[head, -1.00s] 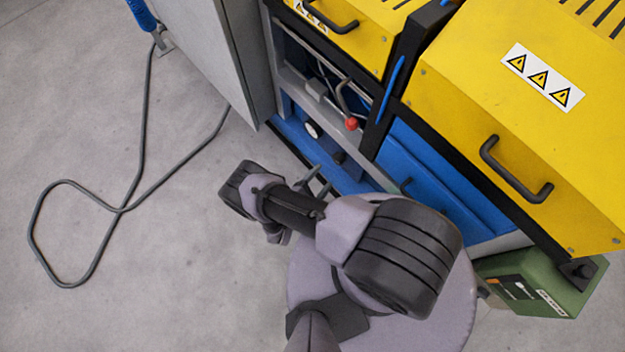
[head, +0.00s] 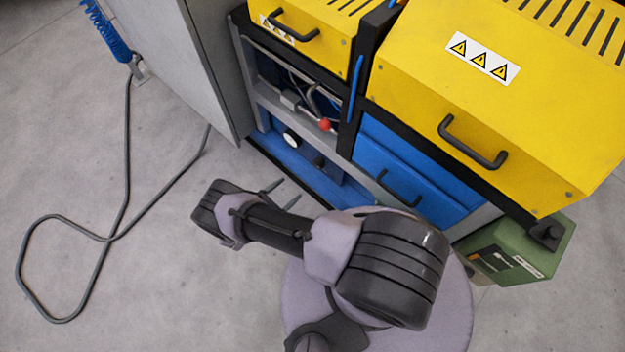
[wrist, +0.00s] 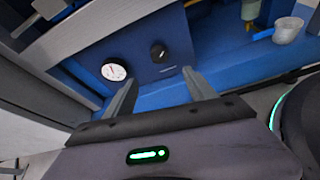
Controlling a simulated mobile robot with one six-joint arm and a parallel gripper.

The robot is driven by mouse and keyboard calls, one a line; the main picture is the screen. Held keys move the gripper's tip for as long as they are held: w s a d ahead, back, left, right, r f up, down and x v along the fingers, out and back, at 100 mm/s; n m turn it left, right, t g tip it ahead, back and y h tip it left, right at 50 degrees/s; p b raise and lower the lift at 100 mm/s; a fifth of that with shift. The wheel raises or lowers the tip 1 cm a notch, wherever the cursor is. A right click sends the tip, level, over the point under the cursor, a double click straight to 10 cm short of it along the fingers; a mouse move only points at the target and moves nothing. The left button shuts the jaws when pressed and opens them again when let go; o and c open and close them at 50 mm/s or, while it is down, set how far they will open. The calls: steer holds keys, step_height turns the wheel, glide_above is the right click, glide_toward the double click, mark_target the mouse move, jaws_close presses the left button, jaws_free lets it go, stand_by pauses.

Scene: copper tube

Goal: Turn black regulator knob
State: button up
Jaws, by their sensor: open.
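The black regulator knob (wrist: 159,52) sits on a blue panel (wrist: 145,60) in the wrist view, to the right of a round white gauge (wrist: 114,70). In the head view the knob (head: 318,161) is a small dark spot on the blue panel, right of the gauge (head: 291,138). My gripper (wrist: 162,84) is open and empty. Its two fingers point toward the panel, and the knob shows between and beyond their tips, apart from them. In the head view my gripper (head: 283,193) is in front of the machine's lower opening.
A red ball-ended lever (head: 325,125) is above the panel. Yellow covers (head: 500,90) with black handles and a blue drawer (head: 410,170) are to the right. A white cup (wrist: 288,30) is right of the knob. A grey cable (head: 120,235) lies on the floor at left.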

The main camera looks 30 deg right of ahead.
mark_target(316, 166)
steer(key=b+x, duration=0.4)
steer(key=x, duration=1.3)
steer(key=shift+b, duration=0.3)
steer(key=shift+w+d+f, duration=0.1)
steer(key=shift+w+d, duration=0.15)
steer(key=shift+d, duration=0.05)
steer(key=c, duration=1.4)
steer(key=shift+s+m+t, duration=0.1)
steer(key=shift+m+t, duration=0.4)
steer(key=shift+m, duration=0.3)
steer(key=o, duration=1.4)
